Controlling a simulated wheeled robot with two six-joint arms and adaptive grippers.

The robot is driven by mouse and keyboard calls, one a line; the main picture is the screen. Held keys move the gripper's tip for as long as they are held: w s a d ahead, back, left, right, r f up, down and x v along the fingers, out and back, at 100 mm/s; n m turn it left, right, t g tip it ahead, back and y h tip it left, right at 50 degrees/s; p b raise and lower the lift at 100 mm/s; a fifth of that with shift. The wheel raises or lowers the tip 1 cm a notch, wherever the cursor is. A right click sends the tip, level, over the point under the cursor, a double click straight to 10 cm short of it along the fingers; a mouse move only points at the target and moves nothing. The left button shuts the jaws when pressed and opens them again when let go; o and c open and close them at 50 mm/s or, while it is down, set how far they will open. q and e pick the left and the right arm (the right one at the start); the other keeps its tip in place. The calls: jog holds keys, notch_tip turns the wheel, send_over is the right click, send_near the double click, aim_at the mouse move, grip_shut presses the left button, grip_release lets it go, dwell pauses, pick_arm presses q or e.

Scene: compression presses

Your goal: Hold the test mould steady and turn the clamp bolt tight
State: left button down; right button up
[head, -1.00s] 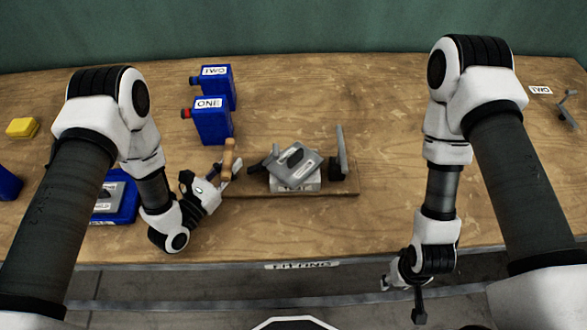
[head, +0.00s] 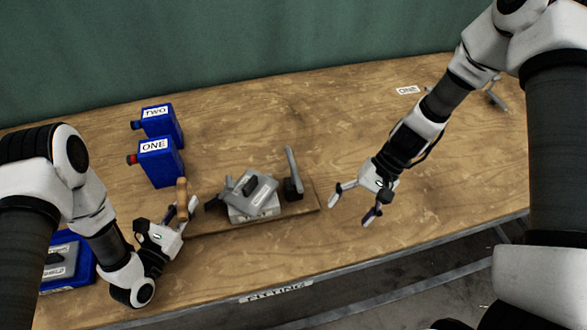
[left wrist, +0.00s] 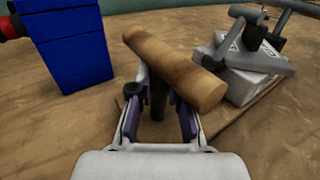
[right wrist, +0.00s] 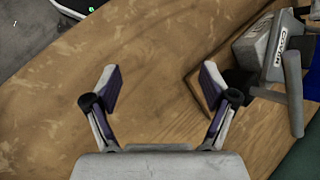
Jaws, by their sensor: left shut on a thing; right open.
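The grey test mould (head: 253,206), a labelled block under a tilted grey plate with a dark handle, sits on a wooden board (head: 306,207). A grey upright lever on a dark base (head: 291,170), apparently the clamp bolt, stands at its right; it also shows in the right wrist view (right wrist: 294,95). My left gripper (head: 181,213) is at the board's left end, shut on the dark post under a wooden handle (left wrist: 172,70). My right gripper (head: 351,204) is open and empty, right of the board, apart from the lever.
Two blue containers (head: 160,162) labelled ONE and TWO stand behind the left gripper. A blue tray (head: 84,262) with a grey piece lies at the left. A ONE label (head: 408,90) and a grey tool lie at the back right.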

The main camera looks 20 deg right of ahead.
jog(key=w+r+t, duration=0.2)
jog(key=w+r, duration=0.2)
jog(key=w, duration=0.6)
jog(key=n+g+h, duration=0.4)
jog(key=n+h, duration=0.4)
send_near(292, 164)
jog(key=x, duration=1.2)
jog(key=shift+f, duration=0.15)
grip_shut()
jog(key=shift+y, duration=0.3)
